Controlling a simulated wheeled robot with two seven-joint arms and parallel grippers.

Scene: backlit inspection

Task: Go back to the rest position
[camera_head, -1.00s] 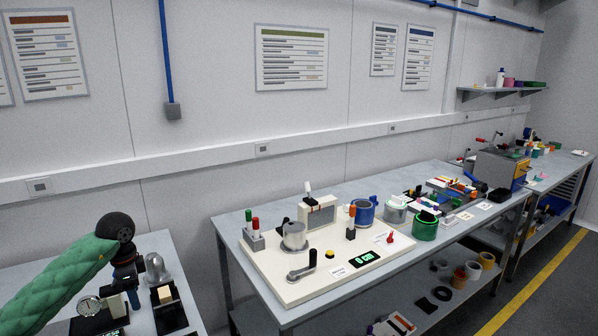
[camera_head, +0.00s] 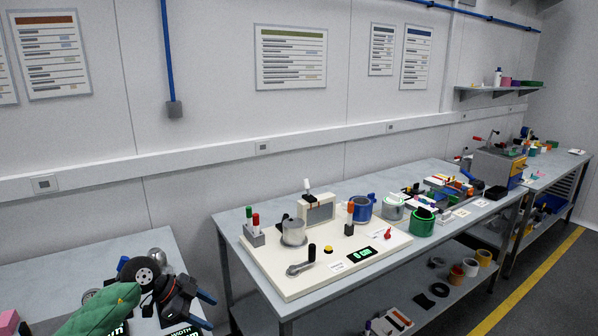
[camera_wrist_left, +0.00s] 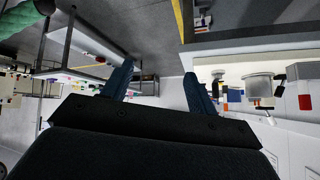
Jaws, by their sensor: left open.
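My left gripper (camera_head: 205,309) is low at the left in the head view, over the left bench (camera_head: 35,281). My green-sleeved left arm comes in from the bottom left corner. In the left wrist view the two dark blue fingers of this gripper (camera_wrist_left: 159,84) stand well apart, with nothing between them. The wrist picture is turned over, with floor and bench edges beyond the fingers. My right gripper is in neither view.
The middle bench (camera_head: 236,218) carries a cream board (camera_head: 290,283) with a crank, a metal cup and pens. A gap separates the left and middle benches. Part of the left bench is hidden by my arm.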

